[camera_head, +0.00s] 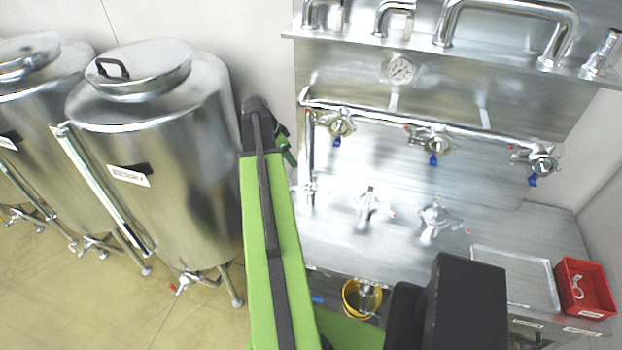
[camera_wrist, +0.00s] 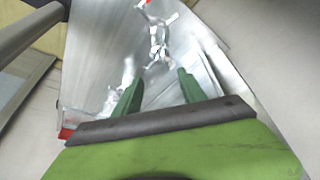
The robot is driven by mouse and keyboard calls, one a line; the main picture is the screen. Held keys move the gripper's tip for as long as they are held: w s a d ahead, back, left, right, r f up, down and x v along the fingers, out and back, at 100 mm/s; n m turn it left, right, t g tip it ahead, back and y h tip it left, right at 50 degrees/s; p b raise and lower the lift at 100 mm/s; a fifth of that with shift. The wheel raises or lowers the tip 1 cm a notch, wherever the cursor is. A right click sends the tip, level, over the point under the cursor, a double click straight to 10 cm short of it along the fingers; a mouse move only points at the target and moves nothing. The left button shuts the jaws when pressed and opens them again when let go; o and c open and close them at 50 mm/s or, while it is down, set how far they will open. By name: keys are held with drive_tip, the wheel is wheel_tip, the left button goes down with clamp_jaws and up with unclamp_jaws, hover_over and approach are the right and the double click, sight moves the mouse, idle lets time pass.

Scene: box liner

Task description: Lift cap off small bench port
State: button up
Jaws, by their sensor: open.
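Two capped, clamped metal ports stand on the steel bench top (camera_head: 335,240) in the head view: a smaller-looking one (camera_head: 368,203) at left and a wider one (camera_head: 438,218) to its right. Both caps appear seated. My gripper (camera_head: 287,147) is partly hidden at the far end of my green arm, left of the ports. In the wrist view my gripper (camera_wrist: 157,80) is open, with nothing between its green fingers. A shiny clamped fitting (camera_wrist: 157,42) lies beyond the fingertips, apparently the smaller port. Another fitting (camera_wrist: 112,98) lies left of the left finger.
A pipe (camera_head: 385,118) with several blue-handled valves runs along the back panel, below a gauge (camera_head: 400,69) and a shelf with handles (camera_head: 510,12). A shallow tray (camera_head: 512,262) and red bin (camera_head: 583,282) sit at right. Steel tanks (camera_head: 160,130) stand left. A yellow bucket (camera_head: 352,298) is below.

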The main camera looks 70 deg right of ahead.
drive_tip(key=s+d, duration=0.1)
drive_tip(key=s, duration=0.1)
drive_tip(key=b, duration=1.2)
hover_over(311, 182)
drive_tip(key=w+a, duration=0.2)
drive_tip(key=shift+m, duration=0.4)
wheel_tip(311, 182, down, 11)
drive_tip(key=shift+s+d+f, duration=0.1)
drive_tip(key=shift+s+f, duration=0.05)
drive_tip(key=b+x, duration=0.4)
drive_tip(key=x, duration=0.1)
drive_tip(key=shift+f+b, duration=0.1)
drive_tip(key=shift+b, duration=0.2)
clamp_jaws()
